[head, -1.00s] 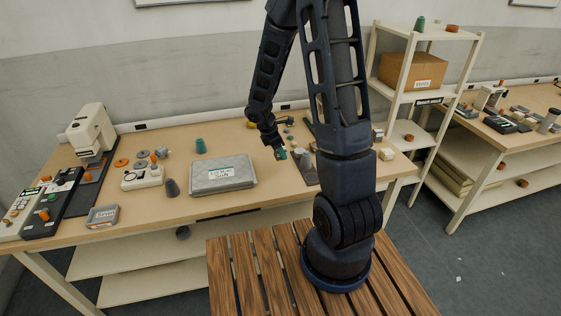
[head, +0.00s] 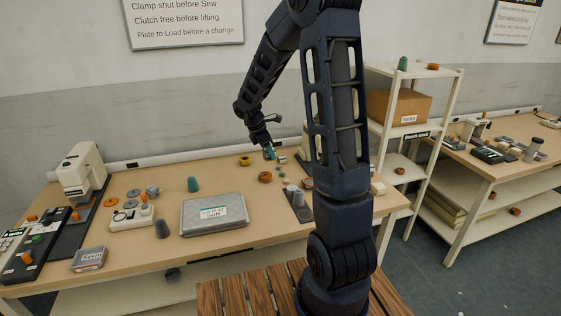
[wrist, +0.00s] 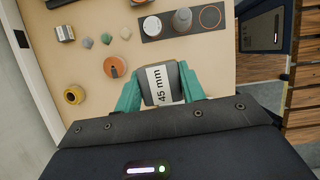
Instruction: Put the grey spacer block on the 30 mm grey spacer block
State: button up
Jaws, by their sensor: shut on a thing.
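My gripper (wrist: 160,92) has teal fingers and is shut on a grey spacer block (wrist: 165,84) labelled "45 mm" in the wrist view. The block is held above the table. In the head view my gripper (head: 270,152) is over the back of the table, and the held block is hard to make out there. A small silver-grey block (wrist: 65,33) lies at the upper left of the wrist view, apart from my gripper; it also shows in the head view (head: 282,160). I cannot read a 30 mm mark on it.
An orange spool (wrist: 115,66) and a yellow roll (wrist: 73,95) lie near below my gripper. A dark plate (wrist: 153,27) bears grey cylinders and an orange ring. A grey case (head: 214,214) and a sewing machine (head: 83,170) stand further left. A shelf (head: 400,130) stands right.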

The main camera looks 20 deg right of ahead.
jog(key=w+d+r, duration=0.1)
jog(key=w+d, duration=0.2)
jog(key=w, duration=0.5)
jog(key=w+d+r, duration=0.1)
jog(key=w+d, duration=0.2)
jog(key=w, duration=0.5)
send_over(282, 157)
jog(key=shift+m, duration=0.3)
notch_tip(282, 157, down, 20)
jog(key=shift+d+f, duration=0.1)
jog(key=o, duration=1)
jog(key=shift+f, duration=0.1)
